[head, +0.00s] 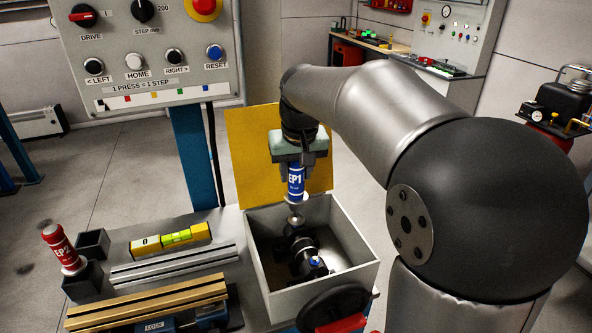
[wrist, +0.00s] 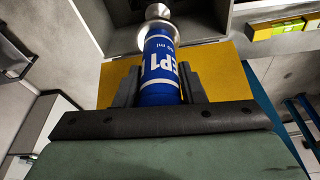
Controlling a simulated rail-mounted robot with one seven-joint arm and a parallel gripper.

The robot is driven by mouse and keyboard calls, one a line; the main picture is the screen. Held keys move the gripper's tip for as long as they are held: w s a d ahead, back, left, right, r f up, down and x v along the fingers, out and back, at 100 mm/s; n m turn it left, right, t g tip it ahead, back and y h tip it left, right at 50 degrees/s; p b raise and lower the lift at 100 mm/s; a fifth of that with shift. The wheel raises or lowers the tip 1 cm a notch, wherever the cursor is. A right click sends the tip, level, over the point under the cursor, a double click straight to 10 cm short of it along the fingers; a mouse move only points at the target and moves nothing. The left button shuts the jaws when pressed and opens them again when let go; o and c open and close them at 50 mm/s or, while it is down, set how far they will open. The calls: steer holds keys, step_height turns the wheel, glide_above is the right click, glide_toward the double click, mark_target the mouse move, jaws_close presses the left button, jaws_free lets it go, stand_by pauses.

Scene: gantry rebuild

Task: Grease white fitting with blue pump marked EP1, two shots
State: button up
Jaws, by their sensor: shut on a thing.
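My gripper (head: 292,166) is shut on the blue pump marked EP1 (head: 297,186) and holds it roughly upright, nozzle down, over the open grey box (head: 352,236). The wrist view shows the blue pump (wrist: 160,62) between the fingers, its label and silver end visible. A dark mechanism (head: 302,246) stands inside the box beneath the nozzle. The silver nozzle end (head: 295,219) appears close above its top; I cannot tell whether they touch. A small blue-tipped part (head: 315,261) shows on the mechanism's near side. I cannot make out a white fitting.
A red pump marked EP2 (head: 62,246) stands in a black holder at the left, beside an empty black holder (head: 92,243). A yellow level (head: 171,238) and metal rails lie on the bench. A yellow panel (head: 248,142) rises behind the box. A control panel (head: 150,90) hangs upper left.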

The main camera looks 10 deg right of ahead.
steer(key=shift+r, duration=0.15)
steer(key=shift+r+p, duration=2.5)
steer(key=shift+r, duration=0.6)
